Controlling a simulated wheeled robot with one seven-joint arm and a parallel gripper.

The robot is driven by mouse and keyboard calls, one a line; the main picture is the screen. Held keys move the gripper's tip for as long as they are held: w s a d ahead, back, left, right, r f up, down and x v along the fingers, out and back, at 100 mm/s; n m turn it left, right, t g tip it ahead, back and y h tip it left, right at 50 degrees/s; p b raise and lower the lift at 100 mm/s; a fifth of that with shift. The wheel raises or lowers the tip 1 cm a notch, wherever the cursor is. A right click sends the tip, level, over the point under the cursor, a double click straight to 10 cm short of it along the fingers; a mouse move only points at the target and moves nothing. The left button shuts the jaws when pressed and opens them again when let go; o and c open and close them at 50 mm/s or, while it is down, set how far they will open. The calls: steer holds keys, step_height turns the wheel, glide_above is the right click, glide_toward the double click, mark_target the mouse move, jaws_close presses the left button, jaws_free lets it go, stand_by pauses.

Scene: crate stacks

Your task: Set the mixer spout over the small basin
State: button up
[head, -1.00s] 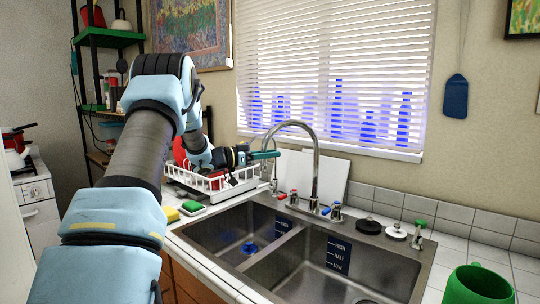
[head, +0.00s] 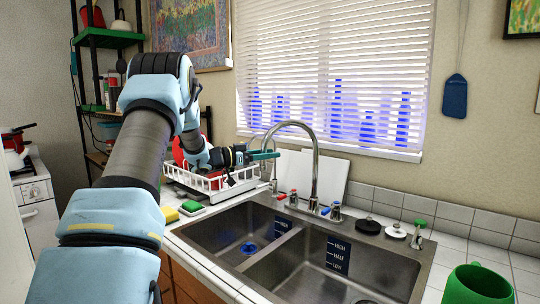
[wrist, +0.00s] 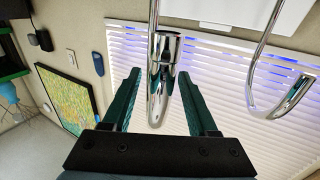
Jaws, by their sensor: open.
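The mixer spout (head: 315,160) is a tall chrome gooseneck behind the sink, its free end toward the left, at the back of the left basin. The left basin (head: 215,234) has a blue drain and looks smaller than the right basin (head: 290,272). My gripper (head: 277,155) is beside the spout's free end. In the wrist view my gripper (wrist: 164,78) is open, its green fingers either side of a chrome spout end (wrist: 161,85), with gaps on both sides. Whether the fingers reach around it is hard to tell.
A second curved chrome tube (wrist: 257,95) shows at right in the wrist view. A white dish rack (head: 215,186) stands left of the sink. Tap handles (head: 335,211) sit at the spout's base. A green mug (head: 478,285) stands at right. Window blinds (head: 335,75) are behind.

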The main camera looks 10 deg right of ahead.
steer(key=s+a+b, duration=0.2)
steer(key=a+b, duration=0.1)
steer(key=a, duration=0.7)
